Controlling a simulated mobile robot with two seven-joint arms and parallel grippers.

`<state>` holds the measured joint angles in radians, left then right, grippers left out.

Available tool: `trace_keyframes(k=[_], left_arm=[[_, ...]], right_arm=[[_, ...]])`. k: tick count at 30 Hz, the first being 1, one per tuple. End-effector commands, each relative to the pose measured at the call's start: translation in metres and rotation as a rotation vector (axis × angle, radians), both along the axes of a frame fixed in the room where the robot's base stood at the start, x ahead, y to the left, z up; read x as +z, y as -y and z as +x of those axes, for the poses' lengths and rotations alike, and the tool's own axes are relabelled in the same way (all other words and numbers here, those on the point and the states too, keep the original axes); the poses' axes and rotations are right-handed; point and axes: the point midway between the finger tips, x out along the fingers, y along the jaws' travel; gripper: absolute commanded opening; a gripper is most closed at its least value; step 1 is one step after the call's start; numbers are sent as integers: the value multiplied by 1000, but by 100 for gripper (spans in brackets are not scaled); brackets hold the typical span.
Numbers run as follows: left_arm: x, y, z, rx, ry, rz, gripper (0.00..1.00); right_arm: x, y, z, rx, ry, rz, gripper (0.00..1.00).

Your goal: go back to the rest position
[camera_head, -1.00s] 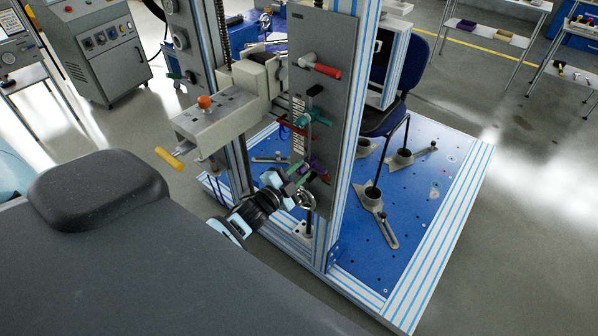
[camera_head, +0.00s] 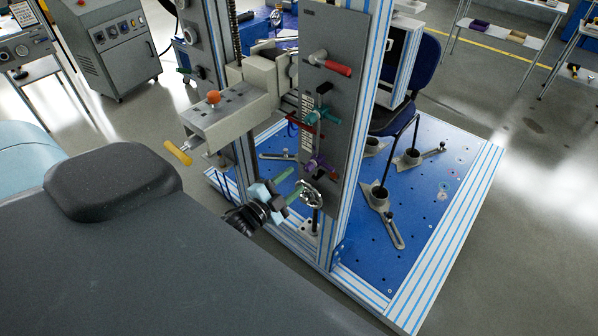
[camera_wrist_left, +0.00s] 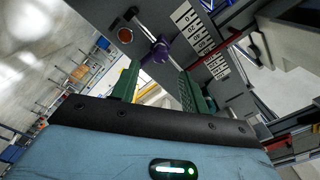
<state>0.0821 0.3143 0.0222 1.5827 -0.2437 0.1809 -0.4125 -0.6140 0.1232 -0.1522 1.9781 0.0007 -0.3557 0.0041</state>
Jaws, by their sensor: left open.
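My left gripper (camera_head: 289,185) is in front of the lower part of the grey control panel (camera_head: 329,82) of the test rig. Its two green fingers are apart with nothing between them. In the left wrist view the open fingers (camera_wrist_left: 160,88) also show, with the purple knob (camera_wrist_left: 158,50) of the panel beyond the gap. In the head view the purple knob (camera_head: 316,163) is above and right of the fingertips, apart from them. My right gripper does not show.
The panel also carries a red handle (camera_head: 337,68), a teal knob (camera_head: 322,116) and a metal handwheel (camera_head: 311,194) close to my fingers. A yellow handle (camera_head: 178,153) sticks out at left.

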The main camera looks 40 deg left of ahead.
Motion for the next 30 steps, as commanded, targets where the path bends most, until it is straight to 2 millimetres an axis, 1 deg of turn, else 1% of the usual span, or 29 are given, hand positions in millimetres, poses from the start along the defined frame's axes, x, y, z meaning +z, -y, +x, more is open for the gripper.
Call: trace_keyframes(k=[1, 5, 20, 23, 26, 29, 30], left_arm=[[0, -1, -4, 0, 0, 0, 45], [0, -1, -10, 0, 0, 0, 45], [1, -1, -10, 1, 1, 0, 45], [-2, 1, -13, 1, -9, -9, 45], [-17, 11, -29, 5, -62, -63, 45], [-45, 30, -63, 22, -171, -172, 45], [-58, 41, -81, 32, -227, -229, 45]], right_arm=[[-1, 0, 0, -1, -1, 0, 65], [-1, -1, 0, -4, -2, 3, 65], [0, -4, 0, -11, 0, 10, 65], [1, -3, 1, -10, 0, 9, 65], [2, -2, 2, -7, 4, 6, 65], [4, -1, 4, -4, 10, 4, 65], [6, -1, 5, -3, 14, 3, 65]])
